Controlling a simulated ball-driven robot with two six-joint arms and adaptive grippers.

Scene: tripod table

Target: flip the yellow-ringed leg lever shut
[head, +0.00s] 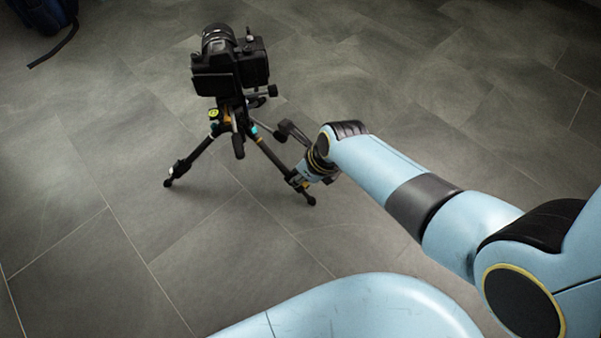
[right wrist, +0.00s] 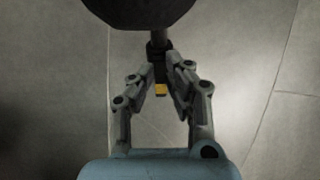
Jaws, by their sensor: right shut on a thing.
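A black tripod (head: 239,125) stands on the floor with its legs spread and a camera (head: 230,65) on top. My right gripper (head: 294,180) is at the lower part of its right-hand leg (head: 273,156). In the right wrist view, my right gripper (right wrist: 160,66) has its fingers closed in on a dark part of the leg (right wrist: 158,50). A small yellow piece (right wrist: 160,90) shows between the fingers, likely part of the yellow-ringed lever. The fingers partly hide the lever, so its angle cannot be told. My left gripper is in neither view.
A dark blue bag (head: 42,14) with a strap lies at the top left. A large dark round shape (right wrist: 138,8) covers the top of the right wrist view. The tiled floor (head: 120,235) around the tripod is clear.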

